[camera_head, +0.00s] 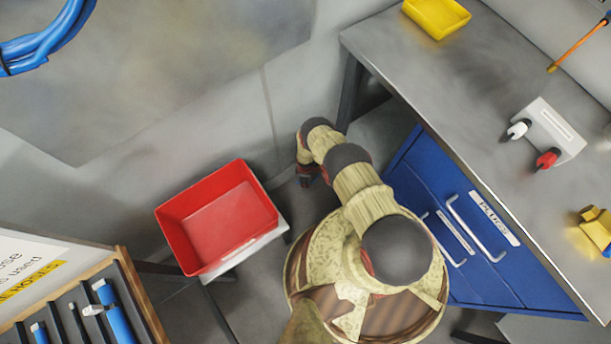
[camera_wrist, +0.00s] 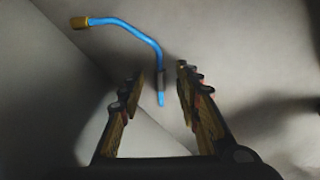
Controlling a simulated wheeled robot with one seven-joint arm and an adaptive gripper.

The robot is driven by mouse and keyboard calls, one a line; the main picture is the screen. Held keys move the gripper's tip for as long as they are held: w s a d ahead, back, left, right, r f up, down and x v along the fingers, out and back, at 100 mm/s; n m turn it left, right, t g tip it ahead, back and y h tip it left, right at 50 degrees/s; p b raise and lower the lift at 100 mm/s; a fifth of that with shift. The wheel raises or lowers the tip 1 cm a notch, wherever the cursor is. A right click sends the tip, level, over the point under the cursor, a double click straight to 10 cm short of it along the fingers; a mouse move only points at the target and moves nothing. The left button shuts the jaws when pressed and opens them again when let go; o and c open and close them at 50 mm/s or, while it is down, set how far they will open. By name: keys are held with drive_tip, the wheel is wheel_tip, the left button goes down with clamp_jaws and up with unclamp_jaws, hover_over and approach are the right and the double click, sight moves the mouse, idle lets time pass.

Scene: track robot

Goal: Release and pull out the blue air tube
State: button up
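In the wrist view a bent blue tube (camera_wrist: 138,32) has a brass-coloured end at upper left and a dark sleeve near its lower end. Its lower end shows in the gap between the fingers of my gripper (camera_wrist: 160,72). The fingers are apart, with clear space on both sides of the tube. I cannot tell how far beyond the fingertips the tube is or what it is attached to. In the head view my gripper (camera_head: 306,176) is small, low beside the wall and mostly hidden by my arm. This tube cannot be made out there.
A red bin (camera_head: 217,222) stands on a small stand left of my arm. A grey workbench (camera_head: 465,95) with blue drawers (camera_head: 465,215) is at right. A blue hose bundle (camera_head: 45,42) hangs at upper left. A tool rack (camera_head: 75,305) is at lower left.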

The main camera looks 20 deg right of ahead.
drive_tip(key=shift+f, duration=0.55)
drive_tip(key=c, duration=0.4)
clamp_jaws()
